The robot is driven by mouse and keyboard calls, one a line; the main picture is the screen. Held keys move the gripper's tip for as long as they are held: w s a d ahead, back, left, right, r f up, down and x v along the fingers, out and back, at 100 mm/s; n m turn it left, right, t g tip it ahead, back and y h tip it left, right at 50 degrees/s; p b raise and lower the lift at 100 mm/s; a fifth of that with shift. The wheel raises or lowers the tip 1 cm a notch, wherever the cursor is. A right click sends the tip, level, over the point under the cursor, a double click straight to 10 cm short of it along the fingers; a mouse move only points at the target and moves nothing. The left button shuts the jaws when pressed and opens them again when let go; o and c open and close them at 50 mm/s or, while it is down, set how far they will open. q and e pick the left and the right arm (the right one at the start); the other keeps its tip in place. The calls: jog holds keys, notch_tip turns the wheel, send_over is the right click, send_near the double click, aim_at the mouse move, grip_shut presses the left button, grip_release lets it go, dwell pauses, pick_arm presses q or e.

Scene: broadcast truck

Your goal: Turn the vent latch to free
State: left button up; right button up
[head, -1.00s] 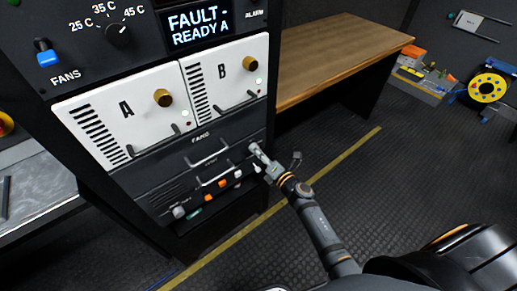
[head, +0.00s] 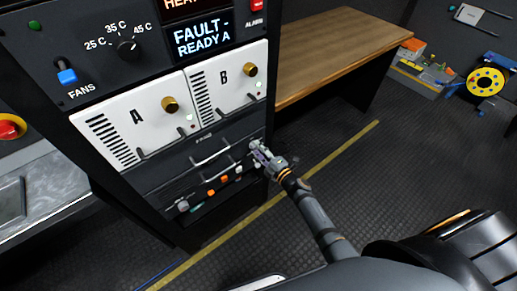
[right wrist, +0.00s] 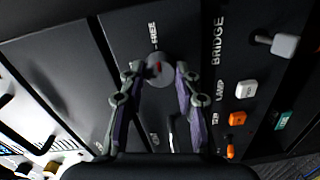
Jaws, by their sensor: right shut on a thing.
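Another label below the knob is too blurred to read. My right gripper (right wrist: 158,76) has its two fingers on either side of the knob and is shut on it. In the head view my right gripper (head: 258,149) is at the right edge of the rack's lower panel and mostly covers the latch. My left gripper is not in view.
White modules A (head: 137,116) and B (head: 223,73) sit above the latch. Beside the latch are a white switch (right wrist: 246,89) and an orange switch (right wrist: 237,118). A wooden desk (head: 340,50) stands to the right of the rack. The floor in front is clear.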

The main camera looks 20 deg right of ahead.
dwell(0.5)
jog(key=o, duration=1.1)
jog(key=shift+o, duration=0.2)
jog(key=v, duration=1.2)
jog(key=shift+f, duration=0.1)
